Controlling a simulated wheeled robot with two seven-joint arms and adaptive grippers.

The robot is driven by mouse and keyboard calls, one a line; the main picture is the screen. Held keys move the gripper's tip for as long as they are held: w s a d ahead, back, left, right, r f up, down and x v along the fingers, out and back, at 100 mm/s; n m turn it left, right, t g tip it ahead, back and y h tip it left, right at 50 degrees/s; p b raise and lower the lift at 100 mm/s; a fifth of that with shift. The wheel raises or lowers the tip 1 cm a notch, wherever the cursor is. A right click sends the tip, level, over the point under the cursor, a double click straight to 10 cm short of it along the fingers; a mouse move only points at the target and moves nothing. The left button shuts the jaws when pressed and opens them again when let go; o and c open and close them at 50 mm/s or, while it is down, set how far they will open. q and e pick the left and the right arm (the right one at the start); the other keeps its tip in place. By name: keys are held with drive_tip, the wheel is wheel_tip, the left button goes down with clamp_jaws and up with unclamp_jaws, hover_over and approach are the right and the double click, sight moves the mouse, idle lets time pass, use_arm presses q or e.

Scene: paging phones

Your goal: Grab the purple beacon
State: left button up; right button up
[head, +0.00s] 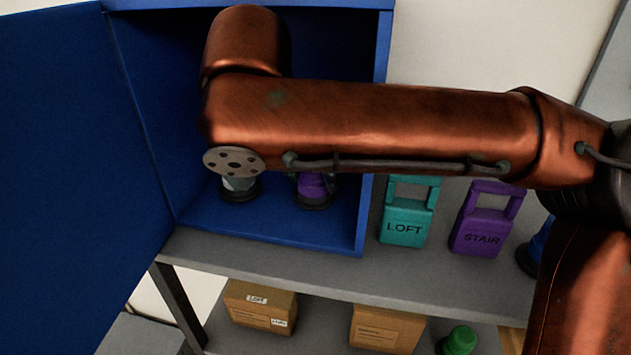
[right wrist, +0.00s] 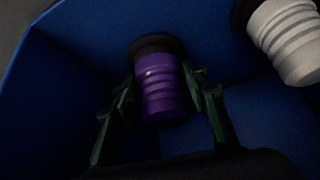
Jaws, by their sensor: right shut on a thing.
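The purple beacon (head: 313,188) stands on a dark round base inside an open blue cabinet (head: 320,232). In the head view my right arm crosses in front and hides its upper part. In the right wrist view the purple beacon (right wrist: 160,88) shows ribbed sides and a black base. My right gripper (right wrist: 163,92) is shut on it, one dark green finger on each side. In the head view this gripper is mostly hidden behind my arm. My left gripper is not in view.
A whitish beacon (head: 239,187) stands left of the purple one; it also shows in the right wrist view (right wrist: 288,42). The cabinet door (head: 65,180) is open at left. Teal LOFT (head: 404,228) and purple STAIR (head: 481,232) holders stand right of the cabinet. Cartons (head: 262,306) sit below.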

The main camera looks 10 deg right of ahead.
drive_tip(key=c, duration=0.7)
